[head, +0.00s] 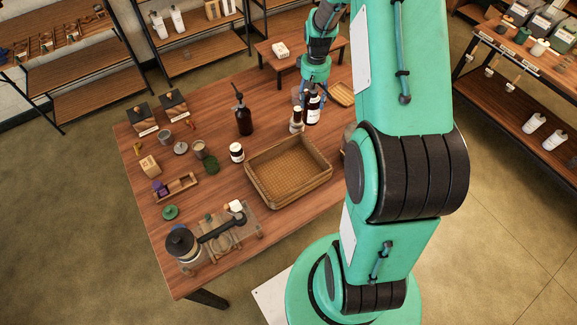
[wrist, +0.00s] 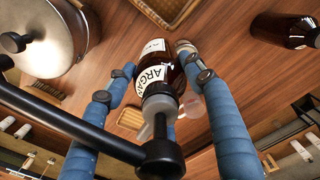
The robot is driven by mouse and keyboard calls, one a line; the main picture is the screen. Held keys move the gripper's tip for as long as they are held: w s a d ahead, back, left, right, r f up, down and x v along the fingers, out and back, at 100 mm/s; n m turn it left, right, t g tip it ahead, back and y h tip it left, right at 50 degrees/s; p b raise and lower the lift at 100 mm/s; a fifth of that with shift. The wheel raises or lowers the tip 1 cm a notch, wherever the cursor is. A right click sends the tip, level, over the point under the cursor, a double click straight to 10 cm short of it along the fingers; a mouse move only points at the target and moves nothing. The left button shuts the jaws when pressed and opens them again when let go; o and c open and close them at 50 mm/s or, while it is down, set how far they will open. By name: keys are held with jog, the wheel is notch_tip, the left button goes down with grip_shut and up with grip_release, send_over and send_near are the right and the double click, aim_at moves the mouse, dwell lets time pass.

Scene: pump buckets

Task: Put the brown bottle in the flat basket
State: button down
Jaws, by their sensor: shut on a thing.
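My gripper (head: 308,96) is shut on a brown bottle (head: 313,110) with a white label, at the far right part of the wooden table. In the wrist view, the blue fingers lie on both sides of this bottle (wrist: 153,78), whose label reads "ARGAN". I cannot tell whether its base touches the table. A large rectangular wicker basket (head: 247,179) stands empty nearer the front, left of my arm.
A dark pump bottle (head: 244,121) and a small brown bottle (head: 297,117) stand nearby. A white-lidded jar (head: 237,152) is left of the large basket. A metal vessel (wrist: 45,40) is close in the wrist view. A black bar (wrist: 75,125) crosses that view.

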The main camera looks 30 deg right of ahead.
jog(key=s+a+b, duration=0.2)
jog(key=s+a, duration=0.3)
jog(key=a, duration=0.4)
jog(key=s+a+b, duration=0.2)
jog(key=s+a, duration=0.4)
jog(key=a, duration=0.3)
jog(key=shift+f+b, duration=0.25)
jog(key=shift+b, duration=0.15)
jog(key=shift+s, duration=0.1)
notch_tip(320, 180, down, 6)
jog(key=b, duration=0.1)
jog(key=shift+f, duration=0.15)
jog(key=shift+f+b, duration=0.45)
jog(key=shift+f, duration=1.6)
